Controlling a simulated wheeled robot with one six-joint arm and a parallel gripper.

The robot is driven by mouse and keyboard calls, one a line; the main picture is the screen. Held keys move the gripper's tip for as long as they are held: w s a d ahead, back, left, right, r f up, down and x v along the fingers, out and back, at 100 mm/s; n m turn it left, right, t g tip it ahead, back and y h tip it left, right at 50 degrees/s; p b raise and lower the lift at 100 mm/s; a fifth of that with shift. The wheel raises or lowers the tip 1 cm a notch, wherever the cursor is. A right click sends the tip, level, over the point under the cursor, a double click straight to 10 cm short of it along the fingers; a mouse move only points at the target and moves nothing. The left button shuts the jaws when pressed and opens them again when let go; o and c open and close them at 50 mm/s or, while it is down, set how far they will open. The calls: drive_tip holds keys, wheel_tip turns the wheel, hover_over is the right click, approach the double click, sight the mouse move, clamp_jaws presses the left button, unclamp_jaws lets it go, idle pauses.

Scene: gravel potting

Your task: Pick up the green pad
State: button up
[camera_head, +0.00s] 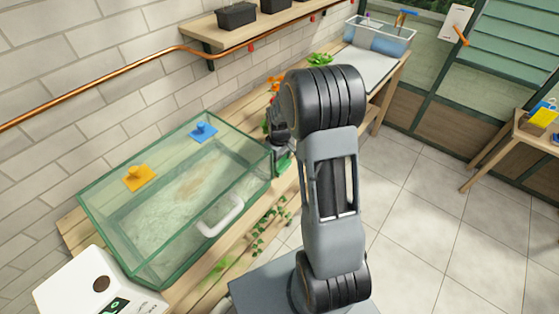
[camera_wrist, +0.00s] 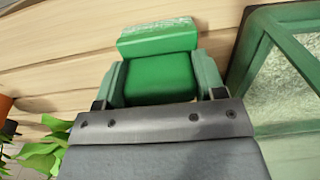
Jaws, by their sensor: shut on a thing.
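The green pad (camera_wrist: 158,40) is in the middle of the wrist view, a green block with a paler, wider part at its far end. My gripper (camera_wrist: 160,76) is shut on it, one finger on each side of the block. Wooden boards lie behind the pad; I cannot tell whether it still touches them. In the head view my gripper (camera_head: 281,160) is beside the right end of the glass tank, and my arm partly hides it and the pad.
The green-framed glass tank (camera_head: 160,262) stands left of my gripper, with a blue-handled pad (camera_head: 203,130) and a yellow-handled pad (camera_head: 139,177) on it. A white handle (camera_head: 220,215) is at its front. Leafy plants (camera_wrist: 40,150) stand close by. A shelf (camera_head: 215,36) with dark pots is above.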

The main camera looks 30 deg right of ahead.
wheel_tip(320, 180, up, 3)
drive_tip(key=shift+f, duration=0.2)
drive_tip(key=s+r, duration=0.3)
drive_tip(key=s, duration=0.1)
drive_tip(key=s+d+r+b, duration=0.1)
drive_tip(key=s+r, duration=0.2)
drive_tip(key=s, duration=0.2)
drive_tip(key=s+r, duration=0.3)
drive_tip(key=s, duration=0.2)
drive_tip(key=shift+d+r, duration=0.15)
drive_tip(key=shift+r, duration=0.25)
